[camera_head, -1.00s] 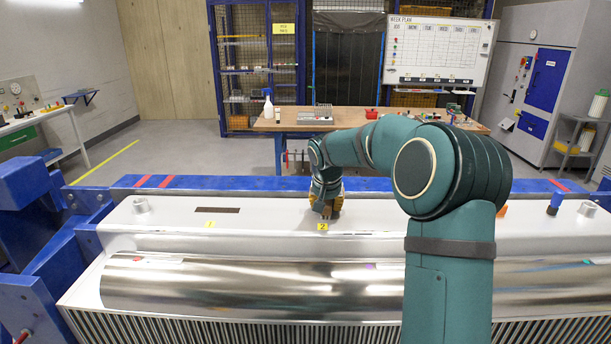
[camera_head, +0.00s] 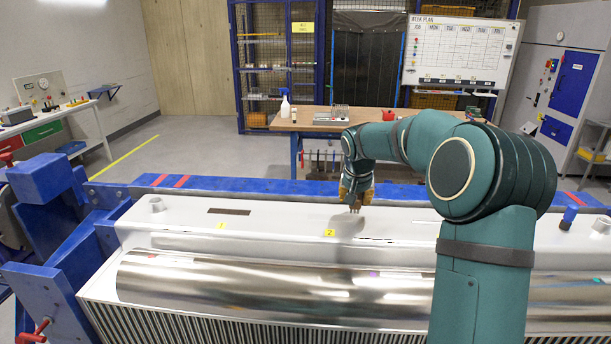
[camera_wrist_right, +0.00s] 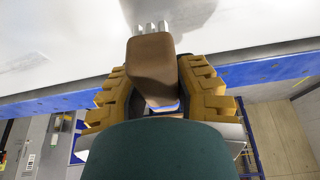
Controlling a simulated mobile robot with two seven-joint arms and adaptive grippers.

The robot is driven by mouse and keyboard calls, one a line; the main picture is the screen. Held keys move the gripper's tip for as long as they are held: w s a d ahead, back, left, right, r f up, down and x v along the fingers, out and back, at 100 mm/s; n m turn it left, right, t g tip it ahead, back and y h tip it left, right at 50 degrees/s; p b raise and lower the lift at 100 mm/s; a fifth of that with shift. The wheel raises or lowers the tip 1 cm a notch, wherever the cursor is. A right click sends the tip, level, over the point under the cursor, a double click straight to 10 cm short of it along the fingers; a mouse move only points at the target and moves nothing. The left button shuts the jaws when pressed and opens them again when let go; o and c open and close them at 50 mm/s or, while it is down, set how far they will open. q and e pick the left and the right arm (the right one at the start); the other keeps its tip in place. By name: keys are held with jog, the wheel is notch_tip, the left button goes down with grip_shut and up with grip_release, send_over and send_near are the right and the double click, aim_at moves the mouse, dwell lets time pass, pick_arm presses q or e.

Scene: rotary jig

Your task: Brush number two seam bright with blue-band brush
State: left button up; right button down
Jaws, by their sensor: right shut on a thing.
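The number two seam area is marked by a yellow "2" tag (camera_head: 329,232) on the pale top of the jig body (camera_head: 290,222). A grey patch and a short dark line (camera_head: 375,239) lie beside this tag. My right gripper (camera_head: 356,190) is above and slightly right of the tag, shut on a brush. In the right wrist view, the brush (camera_wrist_right: 153,62) shows a brown block and several pale metal tufts between the yellow fingers (camera_wrist_right: 152,95). A small blue strip shows at its lower end. I cannot tell whether the tufts touch the surface. My left gripper is out of view.
A dark slot (camera_head: 229,211) lies near the yellow "1" tag (camera_head: 221,226). A blue-topped tool (camera_head: 569,214) stands at the right. A blue beam (camera_head: 250,187) runs behind, and a shiny cylinder (camera_head: 250,280) lies in front. A wooden workbench (camera_head: 310,124) stands beyond.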

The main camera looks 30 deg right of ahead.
jog(key=shift+s+d+r+p, duration=0.1)
jog(key=shift+d+r+p, duration=0.15)
jog(key=shift+r+p, duration=0.5)
jog(key=shift+a+r+p, duration=0.1)
jog(key=shift+r+p, duration=0.4)
jog(key=shift+r, duration=0.75)
